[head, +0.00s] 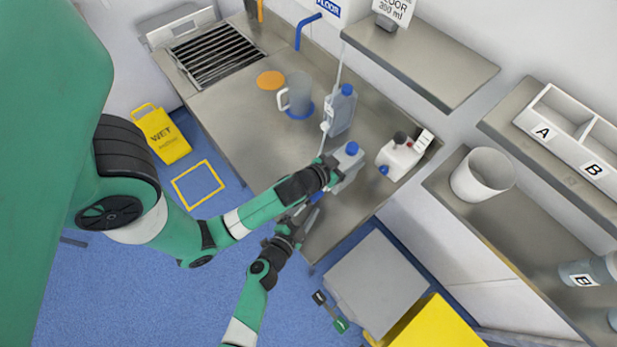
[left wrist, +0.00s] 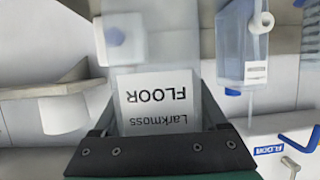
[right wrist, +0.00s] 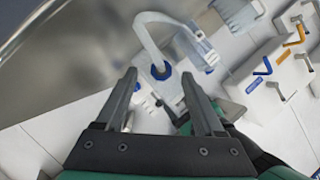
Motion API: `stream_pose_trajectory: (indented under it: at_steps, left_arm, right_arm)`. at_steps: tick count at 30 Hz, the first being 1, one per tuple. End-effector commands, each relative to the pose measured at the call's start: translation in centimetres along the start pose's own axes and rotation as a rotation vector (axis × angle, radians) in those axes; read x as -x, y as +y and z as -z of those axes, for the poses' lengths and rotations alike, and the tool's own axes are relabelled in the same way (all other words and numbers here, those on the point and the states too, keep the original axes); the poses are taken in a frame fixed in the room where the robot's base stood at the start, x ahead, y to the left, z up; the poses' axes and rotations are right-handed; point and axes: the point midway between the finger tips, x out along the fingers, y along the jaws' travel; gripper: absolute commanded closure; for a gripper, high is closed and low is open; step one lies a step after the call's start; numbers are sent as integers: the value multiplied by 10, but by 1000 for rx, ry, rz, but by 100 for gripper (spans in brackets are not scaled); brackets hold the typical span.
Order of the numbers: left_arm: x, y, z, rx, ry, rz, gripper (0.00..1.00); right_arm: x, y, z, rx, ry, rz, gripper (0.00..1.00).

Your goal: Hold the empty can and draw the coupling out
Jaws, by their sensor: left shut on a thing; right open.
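The grey translucent can (head: 347,167) with a blue cap stands near the table's front right part. My left gripper (head: 331,168) is shut on it. In the left wrist view its white label (left wrist: 160,100), reading Larkmoss FLOOR, shows between the fingers. My right gripper (head: 305,212) is open and empty, just below the can in the head view. A small blue part (head: 316,197), seemingly the coupling, lies close to its fingertips. In the right wrist view a blue ring (right wrist: 160,70) shows just beyond the open fingers (right wrist: 158,90), with a pale curved strip beside it.
A second blue-capped can (head: 341,108), a clear jug (head: 297,97) and a white canister (head: 400,157) stand on the steel table (head: 240,120). A grey box (head: 376,280) and a yellow bin (head: 432,325) stand below. A white bucket (head: 482,174) sits on the right counter.

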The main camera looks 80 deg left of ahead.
Motion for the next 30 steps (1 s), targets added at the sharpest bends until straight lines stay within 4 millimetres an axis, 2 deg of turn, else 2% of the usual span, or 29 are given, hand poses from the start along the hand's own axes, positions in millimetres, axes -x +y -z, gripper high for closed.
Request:
stream_pose_trajectory:
  at_steps: [6, 16, 27, 30]
  left_arm:
    - [0, 0, 0, 0, 1, 0, 100]
    - [0, 0, 0, 0, 1, 0, 100]
    - [0, 0, 0, 0, 1, 0, 100]
    - [0, 0, 0, 0, 1, 0, 100]
  right_arm:
    - [-11, -1, 0, 0, -2, 2, 30]
    - [-12, -1, 0, -2, -3, 4, 32]
    - [-12, -1, 0, -2, -3, 4, 98]
    - [-12, -1, 0, -2, -3, 4, 100]
